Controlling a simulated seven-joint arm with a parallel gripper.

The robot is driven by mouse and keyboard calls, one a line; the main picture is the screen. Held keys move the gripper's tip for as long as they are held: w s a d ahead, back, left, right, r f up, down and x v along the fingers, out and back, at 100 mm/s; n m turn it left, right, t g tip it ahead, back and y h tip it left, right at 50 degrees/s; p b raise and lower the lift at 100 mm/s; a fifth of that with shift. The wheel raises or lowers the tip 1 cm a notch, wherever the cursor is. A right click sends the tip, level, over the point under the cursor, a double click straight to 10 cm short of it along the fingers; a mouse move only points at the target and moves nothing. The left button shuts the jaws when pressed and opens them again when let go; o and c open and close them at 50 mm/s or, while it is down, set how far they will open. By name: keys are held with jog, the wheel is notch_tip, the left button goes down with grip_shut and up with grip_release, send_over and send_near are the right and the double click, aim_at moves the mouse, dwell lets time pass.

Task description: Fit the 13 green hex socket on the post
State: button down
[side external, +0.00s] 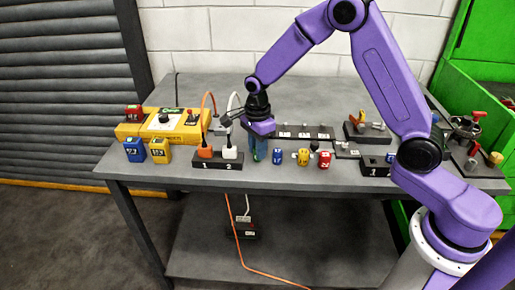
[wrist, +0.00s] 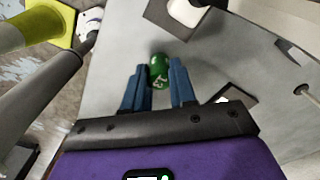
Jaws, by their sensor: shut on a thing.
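My gripper (side external: 257,158) points down over the front part of the grey bench in the side view. In the wrist view, the green socket (wrist: 159,72) sits between the blue fingertips of my gripper (wrist: 160,80), and the gripper is shut on it. A light mark shows on its side. In the side view only a little green shows between the fingers, and I cannot tell its exact height above the bench. Blue (side external: 277,156), yellow (side external: 302,157) and red (side external: 325,159) sockets stand to the right. I cannot pick out the post for certain.
A black power strip (side external: 218,160) with orange and white plugs is close on the left, with cables rising behind. Further left is a yellow case (side external: 165,124) with small blocks. A dark labelled rail (side external: 303,132) lies behind the sockets. Black fixtures (side external: 366,131) are at right.

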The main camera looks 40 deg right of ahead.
jog(key=shift+r, duration=0.45)
jog(key=shift+r, duration=1.75)
jog(key=w+d+r+m, duration=0.5)
jog(key=w+d, duration=0.5)
jog(key=d, duration=0.2)
jog(key=shift+s+d+f, duration=0.1)
jog(key=shift+s+f, duration=0.05)
jog(key=shift+f, duration=2.45)
jog(key=shift+f, duration=1.7)
jog(key=c, duration=0.5)
grip_release()
